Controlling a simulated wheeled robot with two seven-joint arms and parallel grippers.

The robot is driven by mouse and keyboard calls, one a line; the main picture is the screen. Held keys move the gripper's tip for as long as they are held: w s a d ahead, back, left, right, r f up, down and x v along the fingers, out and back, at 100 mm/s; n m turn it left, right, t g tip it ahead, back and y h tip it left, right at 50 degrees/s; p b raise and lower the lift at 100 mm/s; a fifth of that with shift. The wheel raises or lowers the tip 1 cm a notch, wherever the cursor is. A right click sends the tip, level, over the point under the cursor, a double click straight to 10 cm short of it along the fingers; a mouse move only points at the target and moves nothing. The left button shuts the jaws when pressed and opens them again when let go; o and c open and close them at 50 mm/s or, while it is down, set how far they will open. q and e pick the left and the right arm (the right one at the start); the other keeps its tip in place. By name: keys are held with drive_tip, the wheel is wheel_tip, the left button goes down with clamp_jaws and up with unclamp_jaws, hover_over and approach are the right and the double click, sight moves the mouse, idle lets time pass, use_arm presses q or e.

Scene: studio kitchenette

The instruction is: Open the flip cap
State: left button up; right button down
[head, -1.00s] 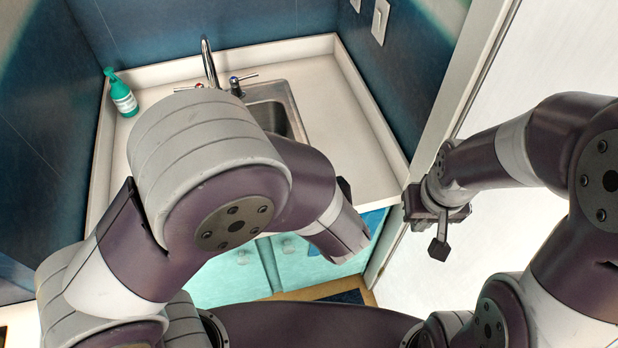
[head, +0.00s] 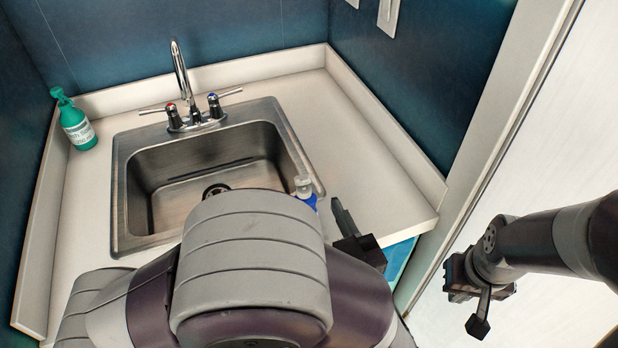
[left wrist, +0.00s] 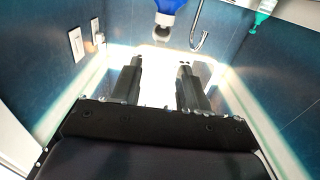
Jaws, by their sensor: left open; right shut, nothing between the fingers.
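A small blue bottle (head: 310,202) with a pale, see-through cap (head: 304,184) stands at the right front corner of the sink, its lower part hidden by my left arm. In the left wrist view the blue bottle (left wrist: 170,8) and its pale cap (left wrist: 163,33) appear upside down at the top, beyond the fingertips and roughly in line with the gap. My left gripper (head: 343,215) is open and empty, just right of the bottle; its two fingers also show in the left wrist view (left wrist: 161,66). My right gripper (head: 479,325) is shut and empty, far right.
A steel sink (head: 135,200) with a two-handled faucet (head: 182,75) is set in the white counter (head: 375,150). A green bottle (head: 76,122) stands at the back left. Blue walls close in the back and sides. The counter's right side is clear.

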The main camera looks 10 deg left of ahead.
sight(305, 182)
use_arm(q)
drive_tip(key=x, duration=0.9)
drive_tip(key=shift+a, duration=0.15)
clamp_jaws()
drive_tip(key=r+g+p, duration=0.1)
drive_tip(key=p, duration=0.3)
drive_tip(key=r+g+h+p, duration=0.1)
drive_tip(key=p, duration=0.3)
drive_tip(key=shift+w+a, duration=0.2)
drive_tip(key=shift+w, duration=0.1)
drive_tip(key=g+h+p, duration=0.1)
drive_tip(key=g+p, duration=0.1)
drive_tip(key=p, duration=0.3)
drive_tip(key=w+a+g+h+p, duration=0.1)
drive_tip(key=g+p, duration=0.1)
drive_tip(key=p, duration=0.3)
drive_tip(key=shift+w+r+h+p, duration=0.1)
drive_tip(key=shift+w+h+p, duration=0.05)
drive_tip(key=shift+h+p, duration=0.2)
drive_tip(key=shift+w+a+f+g+h+p, duration=0.35)
drive_tip(key=shift+g+h+p, duration=0.8)
drive_tip(key=shift+p, duration=3.15)
drive_tip(key=shift+w+a+f+g+h+p, duration=0.1)
drive_tip(key=shift+w+f+g+h+p, duration=0.95)
drive_tip(key=shift+p, duration=3.3)
drive_tip(key=shift+s+a+r+g+h+p, duration=0.2)
drive_tip(key=shift+g+h+p, duration=0.35)
drive_tip(key=shift+g+p, duration=2.5)
